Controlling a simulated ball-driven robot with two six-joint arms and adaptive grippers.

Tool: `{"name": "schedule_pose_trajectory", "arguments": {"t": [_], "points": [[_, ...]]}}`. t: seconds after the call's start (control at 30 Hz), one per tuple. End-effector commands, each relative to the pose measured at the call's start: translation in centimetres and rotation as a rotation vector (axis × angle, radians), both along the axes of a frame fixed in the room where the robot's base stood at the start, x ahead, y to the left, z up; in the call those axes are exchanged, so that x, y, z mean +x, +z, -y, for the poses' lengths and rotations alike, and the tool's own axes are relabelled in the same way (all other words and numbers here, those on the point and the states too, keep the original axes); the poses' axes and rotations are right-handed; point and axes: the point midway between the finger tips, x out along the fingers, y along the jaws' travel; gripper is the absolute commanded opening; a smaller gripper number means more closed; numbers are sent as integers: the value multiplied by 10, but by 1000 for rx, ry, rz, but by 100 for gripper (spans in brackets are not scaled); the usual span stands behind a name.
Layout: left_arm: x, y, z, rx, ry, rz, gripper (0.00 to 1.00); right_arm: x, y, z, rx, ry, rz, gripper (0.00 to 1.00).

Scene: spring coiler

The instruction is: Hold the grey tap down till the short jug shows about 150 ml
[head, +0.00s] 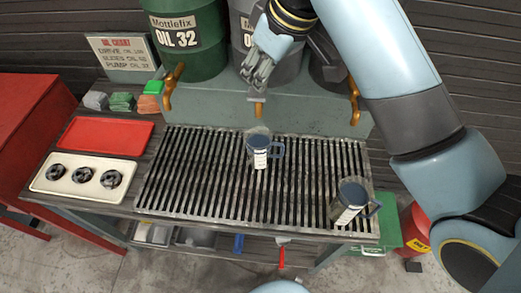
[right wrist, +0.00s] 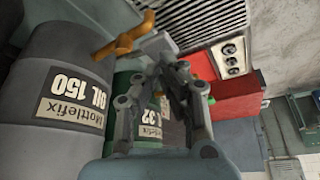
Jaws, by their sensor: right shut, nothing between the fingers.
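The grey drum (head: 240,35) stands behind the grate, partly hidden by my right arm; its label reads OIL 150 in the right wrist view (right wrist: 70,95). Its orange-brown tap (head: 258,108) hangs at the front, and an orange tap (right wrist: 125,38) shows close to the fingertips in the right wrist view. My right gripper (head: 257,82) is shut and empty, just above the tap; contact cannot be told. One blue-grey jug (head: 260,150) stands upright on the grate below this tap. Another jug (head: 349,198) stands at front right. I cannot tell which is shorter, and their levels are unreadable.
A green OIL 32 drum (head: 188,40) with its tap (head: 172,85) is at left; another tap (head: 354,100) is at right. The slatted grate (head: 205,175) is otherwise clear. A red tray (head: 107,136) and a cream tray (head: 85,190) lie left.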

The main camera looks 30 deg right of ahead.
Motion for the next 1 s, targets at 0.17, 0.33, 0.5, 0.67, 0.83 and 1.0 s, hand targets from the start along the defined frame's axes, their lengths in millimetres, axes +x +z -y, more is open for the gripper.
{"name": "schedule_pose_trajectory", "arguments": {"t": [0.17,0.33,0.5,0.67,0.83,1.0], "points": [[0,-1,0,0,0,0,80,0,-6,0,0,0,-1,0],[0,-2,0,0,0,0,80,0,-11,0,0,0,-1,0],[0,-3,0,0,0,0,80,0,-16,0,0,0,-1,0],[0,-4,0,0,0,0,80,0,-21,0,0,0,-1,0],[0,-5,0,0,0,0,80,0,-26,0,0,0,-1,0],[0,-5,0,0,0,0,80,0,-31,0,0,0,-1,0]]}}
